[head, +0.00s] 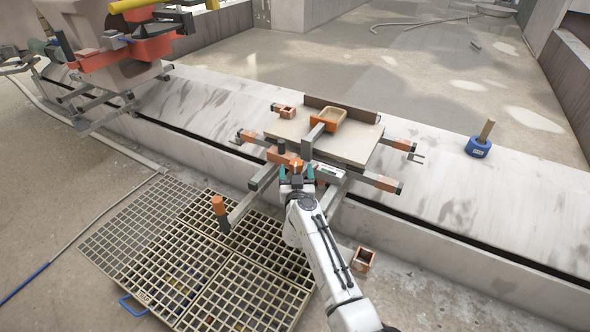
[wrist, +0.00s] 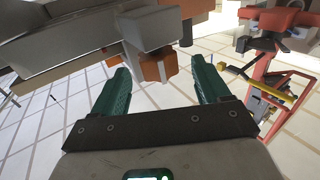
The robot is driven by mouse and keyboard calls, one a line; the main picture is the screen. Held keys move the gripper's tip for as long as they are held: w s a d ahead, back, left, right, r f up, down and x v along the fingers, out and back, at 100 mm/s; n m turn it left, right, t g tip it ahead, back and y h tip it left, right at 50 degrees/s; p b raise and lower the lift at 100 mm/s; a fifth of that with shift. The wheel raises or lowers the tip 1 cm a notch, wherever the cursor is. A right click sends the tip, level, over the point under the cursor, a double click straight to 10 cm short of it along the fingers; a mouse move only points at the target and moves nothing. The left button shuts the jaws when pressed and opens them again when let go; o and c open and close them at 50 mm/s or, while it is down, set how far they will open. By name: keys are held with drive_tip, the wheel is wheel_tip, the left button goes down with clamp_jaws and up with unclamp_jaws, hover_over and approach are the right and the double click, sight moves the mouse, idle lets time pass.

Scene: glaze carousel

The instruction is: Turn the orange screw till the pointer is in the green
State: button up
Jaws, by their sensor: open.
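My gripper (head: 297,174) has teal fingers and is at the near side of the carousel frame in the head view. It is open, with a finger on each side in the wrist view (wrist: 163,76). An orange block-like end, seemingly the orange screw (wrist: 158,69), shows between the fingertips there, with gaps on both sides. In the head view a bit of orange (head: 297,164) shows between the fingers. A small pale gauge box (head: 329,173) with a green patch sits just right of the gripper. Its pointer is too small to read.
An orange-topped post (head: 219,206) stands left of my arm. Floor grating (head: 240,285) lies below. An open orange box (head: 363,259) is right of my arm, and a blue weight (head: 478,147) is on the ledge.

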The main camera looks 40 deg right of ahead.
sight(296, 169)
drive_tip(key=shift+b+x, duration=0.75)
drive_tip(key=shift+x, duration=1.15)
drive_tip(key=c, duration=1)
drive_tip(key=shift+o, duration=0.2)
